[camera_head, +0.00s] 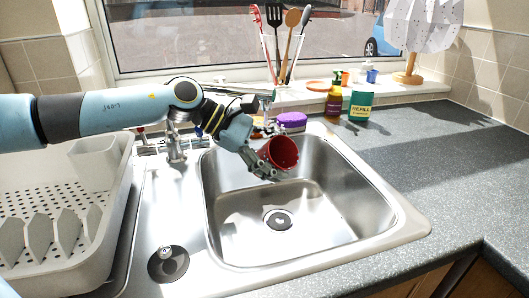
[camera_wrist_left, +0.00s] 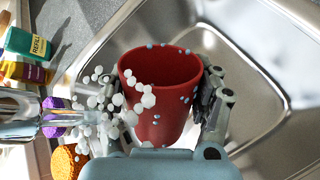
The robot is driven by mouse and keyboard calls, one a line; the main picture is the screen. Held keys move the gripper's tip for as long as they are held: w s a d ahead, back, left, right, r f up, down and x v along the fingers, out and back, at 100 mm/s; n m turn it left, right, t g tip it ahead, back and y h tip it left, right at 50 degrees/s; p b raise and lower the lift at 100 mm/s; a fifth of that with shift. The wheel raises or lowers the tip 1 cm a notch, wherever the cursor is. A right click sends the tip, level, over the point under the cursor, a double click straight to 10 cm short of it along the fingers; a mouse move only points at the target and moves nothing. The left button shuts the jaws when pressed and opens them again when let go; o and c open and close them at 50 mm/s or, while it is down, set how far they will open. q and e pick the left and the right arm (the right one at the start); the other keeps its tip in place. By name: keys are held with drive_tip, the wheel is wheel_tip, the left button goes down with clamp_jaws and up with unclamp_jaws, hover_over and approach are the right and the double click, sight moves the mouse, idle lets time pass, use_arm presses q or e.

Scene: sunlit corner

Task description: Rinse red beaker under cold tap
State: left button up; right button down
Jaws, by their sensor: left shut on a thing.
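The red beaker (camera_head: 283,152) is held above the back of the steel sink, tilted with its open mouth facing right. In the left wrist view the red beaker (camera_wrist_left: 168,118) sits between the fingers, its inside visible and empty-looking. My left gripper (camera_head: 260,164) is shut on it. White and pale blue drops (camera_wrist_left: 115,100) cluster at its left side and dot its wall. A chrome tap spout (camera_wrist_left: 22,115) points at the beaker from the left. The chrome tap (camera_head: 175,142) stands behind the sink, partly hidden by my arm. My right gripper is not in view.
The sink basin (camera_head: 330,180) is empty around its drain (camera_head: 278,219). A white dish rack (camera_head: 60,215) stands left. A purple sponge (camera_head: 291,120), a brown bottle (camera_head: 333,104) and a green refill box (camera_head: 361,103) stand behind. The right worktop is clear.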

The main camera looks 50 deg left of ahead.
use_arm(q)
drive_tip(key=s+d+p, duration=0.2)
drive_tip(key=s+d, duration=0.2)
drive_tip(key=d, duration=0.1)
drive_tip(key=shift+s+d, duration=0.15)
drive_tip(key=shift+d, duration=0.2)
drive_tip(key=shift+r, duration=0.1)
idle(0.6)
drive_tip(key=s+d+r+p, duration=0.2)
drive_tip(key=d+r+p, duration=0.1)
drive_tip(key=r+p, duration=0.1)
drive_tip(key=shift+s+r+p, duration=0.25)
drive_tip(key=shift+r+p, duration=0.15)
drive_tip(key=shift+p, duration=0.25)
drive_tip(key=shift+d, duration=0.15)
